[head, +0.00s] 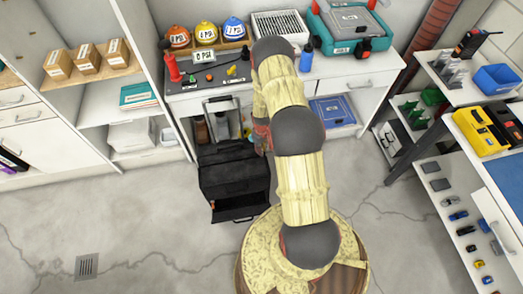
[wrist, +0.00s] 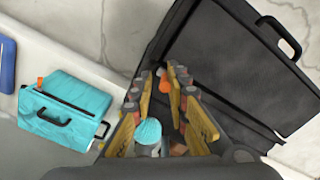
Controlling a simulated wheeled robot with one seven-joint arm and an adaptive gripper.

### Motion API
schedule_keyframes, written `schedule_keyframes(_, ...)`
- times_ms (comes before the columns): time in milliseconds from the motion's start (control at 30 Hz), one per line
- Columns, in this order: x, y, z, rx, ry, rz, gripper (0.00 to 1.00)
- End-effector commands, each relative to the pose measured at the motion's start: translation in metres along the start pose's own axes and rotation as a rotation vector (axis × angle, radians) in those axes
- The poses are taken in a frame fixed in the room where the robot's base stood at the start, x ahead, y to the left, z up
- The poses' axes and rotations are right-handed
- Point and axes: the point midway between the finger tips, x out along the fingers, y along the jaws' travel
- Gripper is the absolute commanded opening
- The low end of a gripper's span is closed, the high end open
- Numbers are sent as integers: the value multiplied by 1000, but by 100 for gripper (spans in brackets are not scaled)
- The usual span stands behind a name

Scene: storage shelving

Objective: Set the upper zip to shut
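A black case (head: 233,178) stands low on the floor in front of the counter in the head view. A panel with a handle shows along its near side. In the wrist view a large black panel (wrist: 235,65) with a dark handle fills the upper right. I cannot make out a zip in either view. My gripper (wrist: 160,80) has yellow fingers with grey and red joints. The fingers are apart, with no object clearly held between them. A light-blue rounded thing (wrist: 148,132) shows between the fingers lower down. In the head view my arm mostly hides the gripper.
A white counter (head: 375,68) behind the case carries helmets (head: 206,32) and a teal toolbox (head: 348,28). A teal box (wrist: 65,108) with a black handle shows in the wrist view. Shelving stands left and right. The concrete floor (head: 150,220) at front left is clear.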

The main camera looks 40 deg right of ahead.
Motion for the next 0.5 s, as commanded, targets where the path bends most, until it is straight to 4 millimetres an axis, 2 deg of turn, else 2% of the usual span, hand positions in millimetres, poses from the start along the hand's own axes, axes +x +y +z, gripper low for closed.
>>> schedule_keyframes(100,2,-4,5,-1,-10,-7,27)
schedule_keyframes(500,1,-3,3,-1,-6,-5,27)
